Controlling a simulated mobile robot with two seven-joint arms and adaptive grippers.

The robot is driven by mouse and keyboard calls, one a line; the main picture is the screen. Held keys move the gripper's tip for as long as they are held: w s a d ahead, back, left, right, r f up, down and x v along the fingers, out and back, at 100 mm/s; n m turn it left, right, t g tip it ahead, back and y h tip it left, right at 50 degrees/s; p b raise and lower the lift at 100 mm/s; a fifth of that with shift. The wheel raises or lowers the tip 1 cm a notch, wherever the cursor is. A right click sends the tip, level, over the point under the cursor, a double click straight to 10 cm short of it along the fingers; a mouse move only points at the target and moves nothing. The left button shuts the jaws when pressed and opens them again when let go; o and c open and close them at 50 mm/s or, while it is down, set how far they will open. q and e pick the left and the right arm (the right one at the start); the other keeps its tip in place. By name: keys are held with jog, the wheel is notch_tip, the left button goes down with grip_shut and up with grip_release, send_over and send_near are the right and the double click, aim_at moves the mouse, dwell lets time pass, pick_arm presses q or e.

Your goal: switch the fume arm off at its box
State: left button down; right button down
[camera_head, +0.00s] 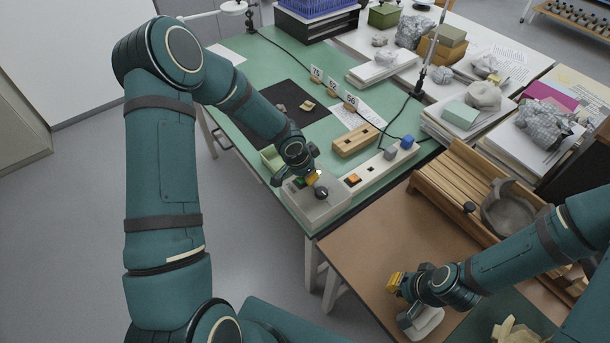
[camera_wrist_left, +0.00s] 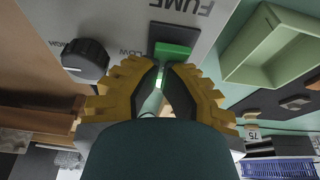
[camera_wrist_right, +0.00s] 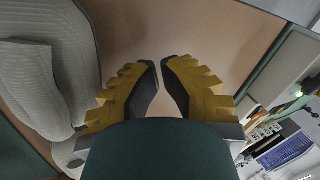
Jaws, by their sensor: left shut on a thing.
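The fume box (camera_head: 322,211) is a light grey box at the front edge of the green table. In the left wrist view its face (camera_wrist_left: 128,18) reads FUME and LOW upside down, with a black knob (camera_wrist_left: 85,61) and a green switch (camera_wrist_left: 174,50) in a dark surround. My left gripper (camera_head: 312,179) is at the box, and its fingertips (camera_wrist_left: 163,72) are shut on the green switch, partly hiding it. A green glow shows between them. My right gripper (camera_head: 394,284) is over the brown board; in its wrist view a narrow empty gap shows between the fingertips (camera_wrist_right: 160,66).
A green open tray (camera_head: 271,158) stands close behind the box. A white power strip (camera_head: 372,171) and a wooden block (camera_head: 356,140) lie to its right. A slatted wooden crate (camera_head: 460,185) stands farther right. The brown board (camera_head: 365,240) is mostly clear.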

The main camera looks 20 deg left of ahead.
pick_arm(q)
jog(key=shift+d, duration=0.1)
